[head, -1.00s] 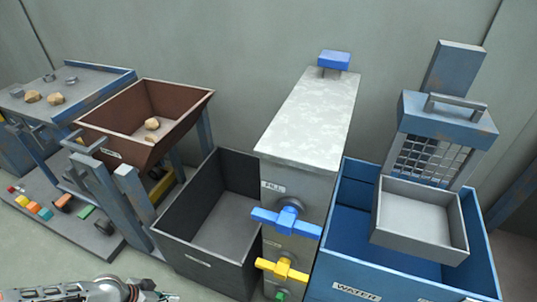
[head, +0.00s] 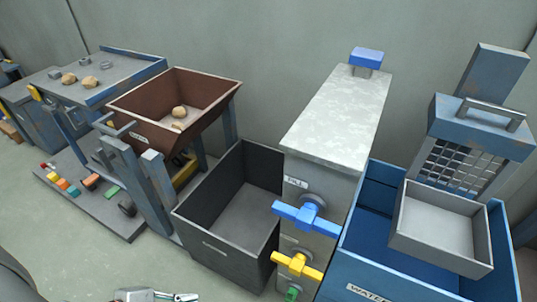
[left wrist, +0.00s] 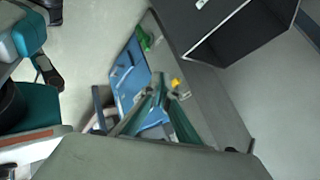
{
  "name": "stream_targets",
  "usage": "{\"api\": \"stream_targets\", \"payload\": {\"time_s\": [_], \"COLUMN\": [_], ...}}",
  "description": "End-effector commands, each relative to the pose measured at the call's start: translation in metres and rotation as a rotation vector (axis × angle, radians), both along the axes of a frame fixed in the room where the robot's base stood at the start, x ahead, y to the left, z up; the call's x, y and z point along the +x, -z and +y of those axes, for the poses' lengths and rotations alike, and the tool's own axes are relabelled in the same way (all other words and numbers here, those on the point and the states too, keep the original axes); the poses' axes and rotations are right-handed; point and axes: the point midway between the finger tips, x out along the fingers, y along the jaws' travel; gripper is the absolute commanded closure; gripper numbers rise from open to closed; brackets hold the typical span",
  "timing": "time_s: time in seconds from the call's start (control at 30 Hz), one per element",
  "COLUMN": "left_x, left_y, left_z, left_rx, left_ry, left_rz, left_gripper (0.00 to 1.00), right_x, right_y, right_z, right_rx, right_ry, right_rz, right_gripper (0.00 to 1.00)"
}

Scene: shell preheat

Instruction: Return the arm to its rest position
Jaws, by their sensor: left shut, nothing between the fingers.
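My left gripper (head: 186,297) shows at the bottom edge of the head view, with the rest of its arm mostly cut off below. It hangs over the floor in front of the dark open bin (head: 225,245) and touches nothing that I can see. In the left wrist view its two fingers (left wrist: 161,88) come together at the tips, shut and empty. My right gripper is in neither view.
A grey cabinet (head: 335,120) carries a blue handle (head: 305,215) and a yellow handle (head: 297,264). To its right is the blue water bin (head: 365,275) with a grey tray (head: 398,240). A brown hopper (head: 135,110) holds stones. Floor (head: 90,250) at lower left is clear.

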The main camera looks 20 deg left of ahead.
Motion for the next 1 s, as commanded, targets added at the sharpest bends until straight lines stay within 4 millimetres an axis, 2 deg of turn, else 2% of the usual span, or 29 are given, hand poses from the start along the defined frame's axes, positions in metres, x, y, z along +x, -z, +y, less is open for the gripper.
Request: {"api": "stream_targets", "payload": {"time_s": [0.27,0.6,0.93,1.0], "left_x": [0.001,0.014,0.029,0.035], "left_y": [0.002,-0.007,-0.018,-0.033], "left_z": [-0.028,-0.073,-0.1,-0.099], "left_rx": [-0.13,-0.338,-0.484,-0.49], "left_ry": [-0.169,-0.439,-0.628,-0.623], "left_rz": [0.007,0.008,0.008,-0.015], "left_gripper": [1.0,1.0,1.0,1.0], "right_x": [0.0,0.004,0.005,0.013], "right_y": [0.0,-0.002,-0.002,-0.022], "right_z": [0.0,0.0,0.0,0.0], "right_rx": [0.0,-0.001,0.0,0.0], "right_ry": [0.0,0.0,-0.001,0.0], "right_rz": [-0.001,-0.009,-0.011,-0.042], "right_gripper": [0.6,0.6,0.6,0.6]}}
